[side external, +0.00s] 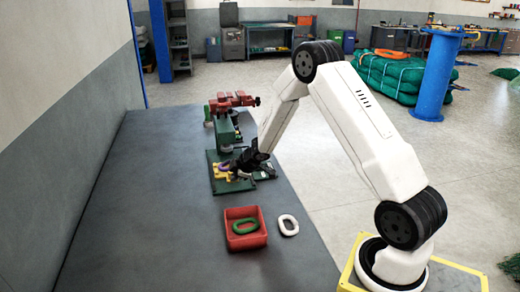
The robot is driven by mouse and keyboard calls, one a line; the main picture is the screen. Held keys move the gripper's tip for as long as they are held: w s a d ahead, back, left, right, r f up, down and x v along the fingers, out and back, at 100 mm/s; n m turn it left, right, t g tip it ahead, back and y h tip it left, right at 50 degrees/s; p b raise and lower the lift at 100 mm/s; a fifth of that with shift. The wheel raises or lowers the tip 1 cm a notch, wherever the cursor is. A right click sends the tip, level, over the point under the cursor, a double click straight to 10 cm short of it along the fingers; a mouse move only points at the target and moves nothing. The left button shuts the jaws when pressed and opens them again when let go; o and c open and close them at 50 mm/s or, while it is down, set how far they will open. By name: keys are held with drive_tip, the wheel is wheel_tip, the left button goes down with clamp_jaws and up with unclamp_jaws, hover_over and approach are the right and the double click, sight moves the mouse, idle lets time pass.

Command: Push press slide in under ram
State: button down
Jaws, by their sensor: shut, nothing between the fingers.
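The press stands on the dark table, with a green upright body (224,132) and a red head (229,102) on top. I cannot make out the ram itself at this size. In front of it lies a green base plate (222,187). A yellow slide (219,174) sits on the plate, in front of the upright, with a small purple piece (224,166) on it. My gripper (243,172) is low over the plate, shut and empty, just right of the slide. It hides part of the plate and slide; I cannot tell whether it touches the slide.
A red tray (232,245) with a green ring (245,226) in it stands nearer on the table. A white ring (288,225) lies right of the tray. The table (150,200) is clear on the left. A grey wall (60,120) runs along its left side.

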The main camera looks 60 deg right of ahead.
drive_tip(key=shift+s+a+r, duration=0.1)
drive_tip(key=shift+s+a, duration=1.15)
drive_tip(key=shift+s, duration=0.05)
drive_tip(key=v, duration=0.9)
drive_tip(key=shift+s+r, duration=0.25)
drive_tip(key=shift+s+r, duration=0.1)
drive_tip(key=shift+r, duration=0.05)
drive_tip(key=shift+x, duration=4.9)
drive_tip(key=shift+w+d, duration=1.35)
drive_tip(key=shift+w, duration=0.05)
drive_tip(key=shift+w+d, duration=0.1)
drive_tip(key=shift+w, duration=0.05)
